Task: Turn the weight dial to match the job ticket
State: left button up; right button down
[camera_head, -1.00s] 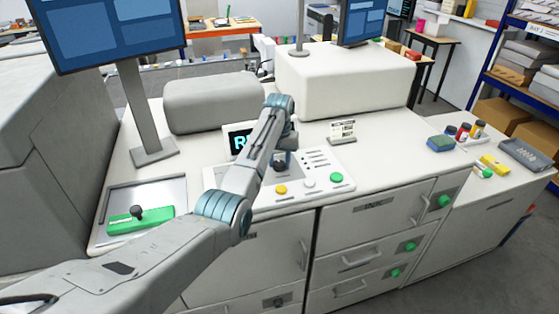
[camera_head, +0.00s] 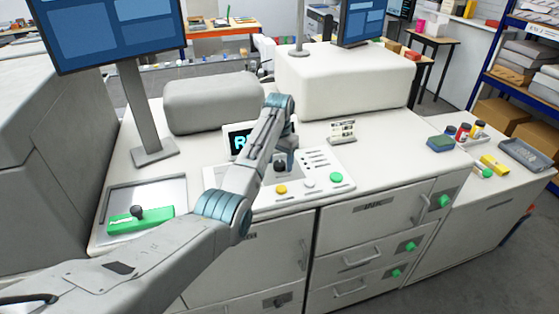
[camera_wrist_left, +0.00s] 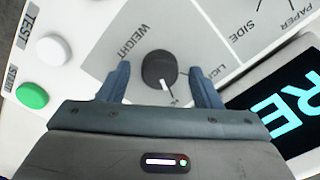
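The weight dial (camera_wrist_left: 159,69) is a round black knob with a white pointer line, on a grey panel patch printed WEIGHT and LIGHT. My left gripper (camera_wrist_left: 160,76) is open, with one finger on each side of the dial and gaps on both sides. In the head view my left gripper (camera_head: 281,160) is over the control panel, partly hidden by its own arm. My right gripper is not in view.
Yellow, white and green (camera_head: 336,177) buttons line the panel's front edge. A display (camera_head: 239,141) with cyan letters stands behind the panel.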

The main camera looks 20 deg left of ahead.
aim_at(279, 163)
pick_arm(q)
jog(key=shift+r+b, duration=0.4)
jog(key=shift+r, duration=0.1)
notch_tip(279, 163, up, 7)
jog(key=b, duration=0.3)
jog(key=shift+f, duration=0.1)
jog(key=shift+s+r+p, duration=0.1)
jog(key=shift+r+p, duration=1.25)
jog(key=shift+r, duration=0.2)
jog(key=shift+f, duration=0.15)
